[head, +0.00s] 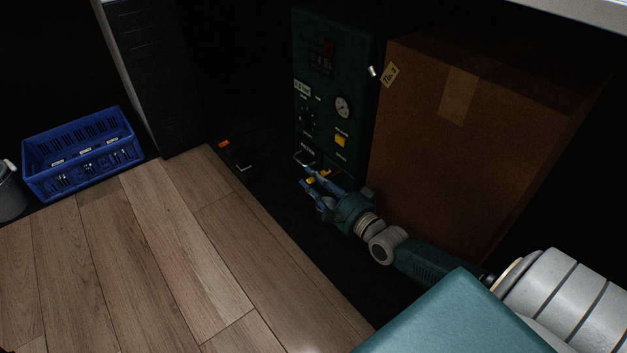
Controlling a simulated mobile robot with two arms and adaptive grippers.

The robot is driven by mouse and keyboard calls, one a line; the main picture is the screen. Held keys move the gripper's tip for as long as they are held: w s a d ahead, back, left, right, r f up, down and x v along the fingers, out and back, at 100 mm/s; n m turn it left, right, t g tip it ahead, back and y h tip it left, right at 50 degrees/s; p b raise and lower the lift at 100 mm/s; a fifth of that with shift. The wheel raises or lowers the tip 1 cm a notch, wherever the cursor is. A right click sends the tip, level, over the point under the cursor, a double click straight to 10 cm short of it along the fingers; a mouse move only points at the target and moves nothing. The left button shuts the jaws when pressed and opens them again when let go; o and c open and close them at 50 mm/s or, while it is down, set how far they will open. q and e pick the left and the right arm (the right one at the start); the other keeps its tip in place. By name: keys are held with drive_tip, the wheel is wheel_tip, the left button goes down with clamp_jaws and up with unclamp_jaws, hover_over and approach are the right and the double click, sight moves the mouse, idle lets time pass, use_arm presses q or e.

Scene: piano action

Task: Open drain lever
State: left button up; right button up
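A dark green machine (318,75) with a gauge, a digital display and a yellow switch stands against the back, beside a big cardboard box. Low on its front is a small yellow part (319,177), which looks like the drain lever. My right gripper (304,179) reaches in from the lower right, low in front of the machine. Its blue fingers are spread apart, and the yellow part shows between or just behind them. I cannot tell whether they touch it. The lever's mount is partly hidden by the fingers. My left gripper is not in view.
The tall cardboard box (455,140) stands close to the right of the machine, beside my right arm. A small dark object with an orange end (236,156) lies left of the machine. A blue crate (82,157) sits at the far left. The wooden floor (140,260) is clear.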

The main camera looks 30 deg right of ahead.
drive_tip(key=s+d, duration=0.1)
drive_tip(key=s, duration=1.1)
